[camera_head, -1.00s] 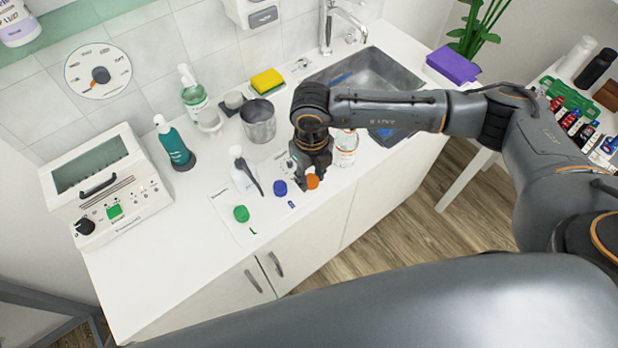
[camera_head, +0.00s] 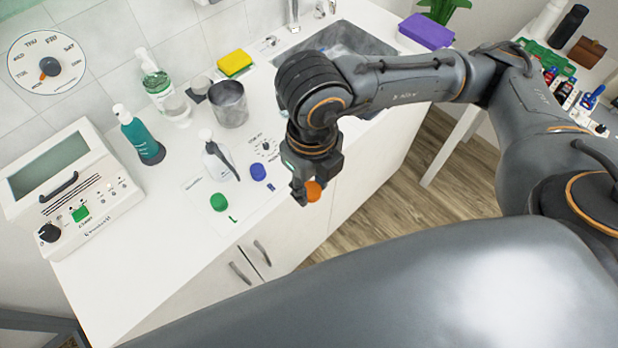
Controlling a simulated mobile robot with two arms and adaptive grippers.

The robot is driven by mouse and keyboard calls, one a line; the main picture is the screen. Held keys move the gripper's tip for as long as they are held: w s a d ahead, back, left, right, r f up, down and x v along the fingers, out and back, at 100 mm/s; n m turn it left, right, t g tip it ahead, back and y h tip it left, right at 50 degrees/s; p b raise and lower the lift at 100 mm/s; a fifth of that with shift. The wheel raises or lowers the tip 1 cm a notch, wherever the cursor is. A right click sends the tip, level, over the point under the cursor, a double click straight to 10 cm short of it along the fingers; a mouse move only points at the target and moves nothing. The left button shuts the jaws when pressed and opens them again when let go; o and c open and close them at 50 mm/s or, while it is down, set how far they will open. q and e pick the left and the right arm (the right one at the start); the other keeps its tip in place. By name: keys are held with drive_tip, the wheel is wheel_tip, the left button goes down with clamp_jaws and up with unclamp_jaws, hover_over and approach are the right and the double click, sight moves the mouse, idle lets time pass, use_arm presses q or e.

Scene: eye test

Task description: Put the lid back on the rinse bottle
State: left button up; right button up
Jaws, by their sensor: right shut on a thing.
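My right gripper (camera_head: 306,191) is shut on an orange lid (camera_head: 314,190), over the front part of the white counter (camera_head: 165,235). A blue lid (camera_head: 258,172) and a green lid (camera_head: 219,202) lie on a pale mat to its left. A white bottle with a dark part at its side (camera_head: 217,160) stands behind these lids. The clear bottle seen earlier beside the gripper is hidden now, apparently behind my right arm. I cannot tell which bottle is the rinse bottle. My left gripper is not in view.
A grey metal cup (camera_head: 229,104), a yellow sponge (camera_head: 234,63), soap bottles and a sink (camera_head: 345,38) are at the back. A white device (camera_head: 70,185) stands at the left. A purple box (camera_head: 427,31) stands right of the sink. The front left counter is clear.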

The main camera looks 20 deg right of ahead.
drive_tip(key=n, duration=0.3)
drive_tip(key=shift+w+d+n, duration=0.3)
drive_tip(key=shift+w+d, duration=0.05)
drive_tip(key=w+d+n, duration=0.2)
drive_tip(key=n, duration=1.2)
drive_tip(key=w+d+r+n, duration=0.1)
drive_tip(key=w+d+n, duration=0.1)
drive_tip(key=n, duration=1.2)
drive_tip(key=shift+w+d+n, duration=0.3)
drive_tip(key=shift+w+d, duration=0.1)
drive_tip(key=shift+d, duration=0.45)
